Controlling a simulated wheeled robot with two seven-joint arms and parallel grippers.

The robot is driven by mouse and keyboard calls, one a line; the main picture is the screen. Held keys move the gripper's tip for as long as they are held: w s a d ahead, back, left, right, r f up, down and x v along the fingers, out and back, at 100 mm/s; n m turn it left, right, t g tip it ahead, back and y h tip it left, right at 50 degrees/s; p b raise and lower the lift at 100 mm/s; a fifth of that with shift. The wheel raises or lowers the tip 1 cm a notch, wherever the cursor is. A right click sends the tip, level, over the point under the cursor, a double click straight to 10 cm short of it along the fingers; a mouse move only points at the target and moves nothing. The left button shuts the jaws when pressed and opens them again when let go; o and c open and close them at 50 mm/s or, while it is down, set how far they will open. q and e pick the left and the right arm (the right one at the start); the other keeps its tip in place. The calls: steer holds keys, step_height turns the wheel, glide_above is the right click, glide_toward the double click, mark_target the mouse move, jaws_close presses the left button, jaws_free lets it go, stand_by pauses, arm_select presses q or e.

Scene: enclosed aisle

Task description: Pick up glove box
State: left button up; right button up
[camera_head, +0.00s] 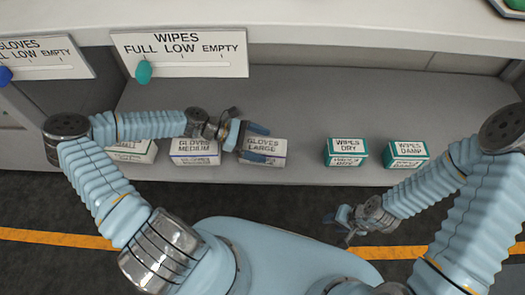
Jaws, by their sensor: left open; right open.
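Three white glove boxes stand in a row on the grey shelf (300,177). The "Gloves Large" box (268,147) is at the right of the three, the "Gloves Medium" box (194,158) is in the middle, and a third box (133,157) at the left has its label partly hidden by my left arm. My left gripper (246,138) is open at the left side and upper part of the "Gloves Large" box, overlapping it in the picture; I cannot tell whether it touches. My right gripper (342,223) is open and empty, low in front of the shelf.
Green-and-white boxes "Wipes Dry" (346,152) and "Wipes Damp" (406,154) stand further right on the shelf. Above hang a "Wipes" slider sign (190,55) and a "Gloves" sign (45,58). The upper shelf edge overhangs. The shelf behind the boxes is clear.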

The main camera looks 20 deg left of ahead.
arm_select(q)
steer(key=c, duration=1.3)
steer(key=shift+r, duration=0.1)
